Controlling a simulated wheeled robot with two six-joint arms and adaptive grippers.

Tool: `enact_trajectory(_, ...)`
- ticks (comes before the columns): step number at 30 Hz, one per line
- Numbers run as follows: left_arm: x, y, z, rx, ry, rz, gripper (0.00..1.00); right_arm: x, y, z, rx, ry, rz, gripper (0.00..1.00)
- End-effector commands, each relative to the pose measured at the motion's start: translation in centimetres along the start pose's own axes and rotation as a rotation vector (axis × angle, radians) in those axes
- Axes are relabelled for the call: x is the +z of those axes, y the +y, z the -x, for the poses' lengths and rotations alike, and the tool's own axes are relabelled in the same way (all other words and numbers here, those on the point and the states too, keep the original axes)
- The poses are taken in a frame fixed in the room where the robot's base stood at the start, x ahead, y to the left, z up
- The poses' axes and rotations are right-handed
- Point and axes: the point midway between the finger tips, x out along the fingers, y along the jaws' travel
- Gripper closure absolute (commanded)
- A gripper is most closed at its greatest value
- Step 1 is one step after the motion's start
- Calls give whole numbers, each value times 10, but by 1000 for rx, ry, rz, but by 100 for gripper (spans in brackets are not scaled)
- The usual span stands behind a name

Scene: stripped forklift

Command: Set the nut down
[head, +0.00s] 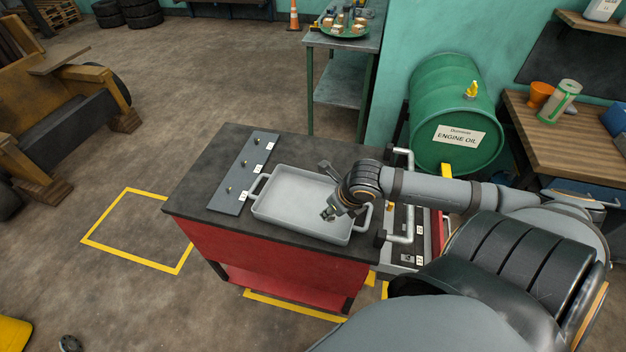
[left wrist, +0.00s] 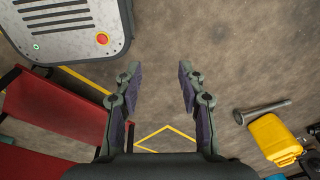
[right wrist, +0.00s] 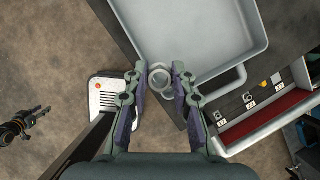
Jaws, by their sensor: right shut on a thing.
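My right gripper (head: 328,212) is over the right end of the grey tray (head: 285,200), which lies on the dark top of a red cart. In the right wrist view, my right gripper (right wrist: 159,74) is shut on a grey ring-shaped nut (right wrist: 160,82), held between the fingertips. The tray (right wrist: 205,35) lies beyond it there. I cannot tell the nut's height above the tray. In the head view the nut is not clear. My left gripper (left wrist: 159,80) is open and empty, with floor behind it; it does not show in the head view.
A grey board (head: 243,172) with labelled pegs lies left of the tray on the cart top (head: 205,160). An open drawer (head: 408,245) with labelled parts stands at the cart's right. A green oil drum (head: 445,110) and wooden bench (head: 555,125) are behind my right arm.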

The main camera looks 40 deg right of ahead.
Motion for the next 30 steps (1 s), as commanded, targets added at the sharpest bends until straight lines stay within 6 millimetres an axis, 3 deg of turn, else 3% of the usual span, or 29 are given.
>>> enact_trajectory(1, 0, 2, -30, 0, 3, 0, 60, 3, -2, -21, 0, -9, -4, 100)
enact_trajectory(9, -31, 7, -101, -1, 56, 2, 60, 29, -9, -56, 4, -7, -5, 100)
enact_trajectory(15, -19, 10, -147, -1, 43, 2, 60, 40, -13, -87, 5, -6, -5, 100)
enact_trajectory(19, -8, 11, -159, -1, 28, 1, 60, 46, -16, -98, 3, -3, -3, 100)
enact_trajectory(26, -8, 11, -161, -1, 28, 1, 60, 49, -17, -99, 1, -1, -2, 100)
enact_trajectory(30, -7, 12, -183, -2, 30, 1, 60, 45, -18, -120, 1, 2, -1, 100)
